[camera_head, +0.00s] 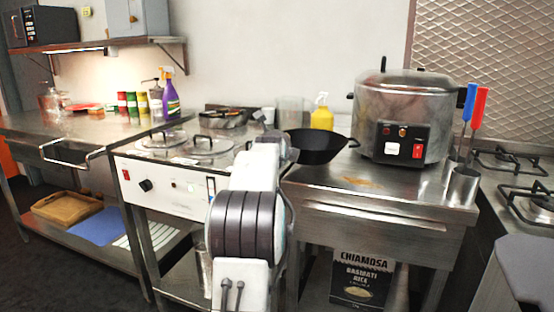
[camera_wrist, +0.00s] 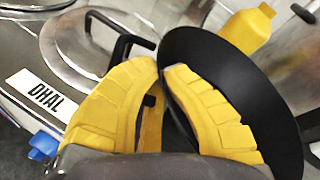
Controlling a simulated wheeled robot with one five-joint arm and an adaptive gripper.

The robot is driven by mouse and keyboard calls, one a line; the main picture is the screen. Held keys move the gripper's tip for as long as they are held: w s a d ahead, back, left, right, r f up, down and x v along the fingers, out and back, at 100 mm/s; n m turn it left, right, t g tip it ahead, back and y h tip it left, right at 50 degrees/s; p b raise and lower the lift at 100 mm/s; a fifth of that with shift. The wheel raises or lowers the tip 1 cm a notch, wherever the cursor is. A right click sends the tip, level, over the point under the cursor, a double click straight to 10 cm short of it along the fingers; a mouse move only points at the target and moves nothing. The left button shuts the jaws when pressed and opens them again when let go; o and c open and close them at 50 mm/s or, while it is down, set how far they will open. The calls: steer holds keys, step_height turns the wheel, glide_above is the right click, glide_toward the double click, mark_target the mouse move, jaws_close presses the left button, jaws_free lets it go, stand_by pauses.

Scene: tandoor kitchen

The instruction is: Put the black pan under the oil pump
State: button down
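The black pan (camera_head: 318,147) is at the left edge of the right steel counter, its open side up and slightly tilted. In the wrist view the pan (camera_wrist: 270,95) fills the right side. My gripper (camera_wrist: 162,68) has yellow fingers, their tips close together at the pan's rim, one finger over the inside and one outside. It looks shut on the rim. In the head view my arm hides the gripper. A yellow pump-top bottle (camera_head: 322,117) stands behind the pan, and in the wrist view the bottle (camera_wrist: 247,30) is beyond it. Which pump is the oil pump is not marked.
The DHAL-labelled warmer (camera_wrist: 43,93) with round lids (camera_head: 200,143) is left of the pan. A large steel cooker (camera_head: 402,115) stands right of it. Another pump-top bottle (camera_head: 155,98) and a purple spray bottle (camera_head: 171,100) stand on the left table (camera_head: 75,128).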

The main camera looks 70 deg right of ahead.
step_height(320, 180, down, 3)
steer(key=shift+r+b, duration=0.15)
steer(key=shift+b, duration=0.3)
steer(key=c, duration=1.9)
jaws_free()
steer(key=o, duration=0.5)
steer(key=shift+a, duration=0.15)
